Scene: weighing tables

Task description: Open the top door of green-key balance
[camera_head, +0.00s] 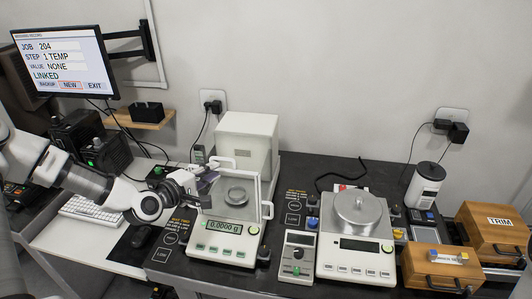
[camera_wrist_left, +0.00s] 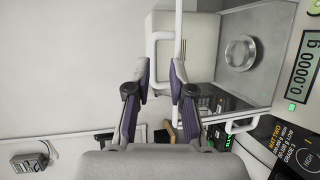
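The green-key balance (camera_head: 228,234) stands on the dark table, its display reading 0.0000 g. Its clear glass chamber holds a round metal pan (camera_head: 236,194), also seen in the left wrist view (camera_wrist_left: 240,53). A white handle (camera_head: 222,160) shows at the top left of the chamber; its bar (camera_wrist_left: 151,50) also shows in the left wrist view. My left gripper (camera_head: 208,180) is at the chamber's upper left side. In its wrist view the two fingers (camera_wrist_left: 162,78) are apart, with the handle bar close to one finger; I cannot tell whether they touch. My right gripper is not in view.
A white housing (camera_head: 247,140) rises behind the chamber. A second balance (camera_head: 350,262) with an open pan and a small keypad device (camera_head: 296,257) stand to the right. Wooden boxes (camera_head: 440,268) lie farther right. A monitor (camera_head: 64,62) hangs at the upper left.

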